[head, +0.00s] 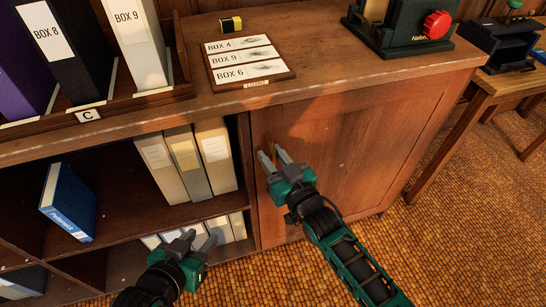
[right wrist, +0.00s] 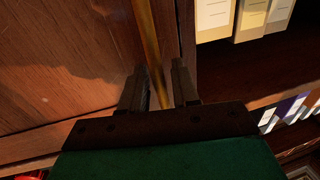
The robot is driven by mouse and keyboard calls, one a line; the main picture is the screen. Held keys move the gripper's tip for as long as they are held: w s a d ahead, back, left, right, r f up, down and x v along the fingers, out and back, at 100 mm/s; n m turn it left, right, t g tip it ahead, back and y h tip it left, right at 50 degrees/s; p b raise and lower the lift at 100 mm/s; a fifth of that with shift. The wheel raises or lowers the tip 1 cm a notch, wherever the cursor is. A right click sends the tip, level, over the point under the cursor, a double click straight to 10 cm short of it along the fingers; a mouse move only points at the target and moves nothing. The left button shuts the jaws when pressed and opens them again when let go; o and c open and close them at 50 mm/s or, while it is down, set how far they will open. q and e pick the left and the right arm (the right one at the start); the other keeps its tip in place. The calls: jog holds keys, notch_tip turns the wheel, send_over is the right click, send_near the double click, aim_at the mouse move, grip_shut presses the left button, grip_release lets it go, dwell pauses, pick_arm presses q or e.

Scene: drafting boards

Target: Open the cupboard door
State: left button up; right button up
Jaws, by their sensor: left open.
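The wooden cupboard door (head: 350,150) fills the right half of the cabinet and looks shut. Its slim brass handle (head: 273,150) stands upright near the door's left edge. My right gripper (head: 273,157) is at the handle with its jaws apart. In the right wrist view the handle (right wrist: 149,30) runs between the two fingers (right wrist: 160,80), nearer the left one, with a gap to the right one. Part of the handle's lower end is hidden by the gripper. My left gripper (head: 198,243) is open and empty, low in front of the shelves.
Open shelves left of the door hold cream binders (head: 185,160) and a blue book (head: 68,203). On top are box files (head: 140,45), a label board (head: 248,62) and a green machine with a red knob (head: 436,24). Floor (head: 450,230) is clear before the door.

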grip_shut()
jog(key=shift+s, duration=0.1)
dwell(0.5)
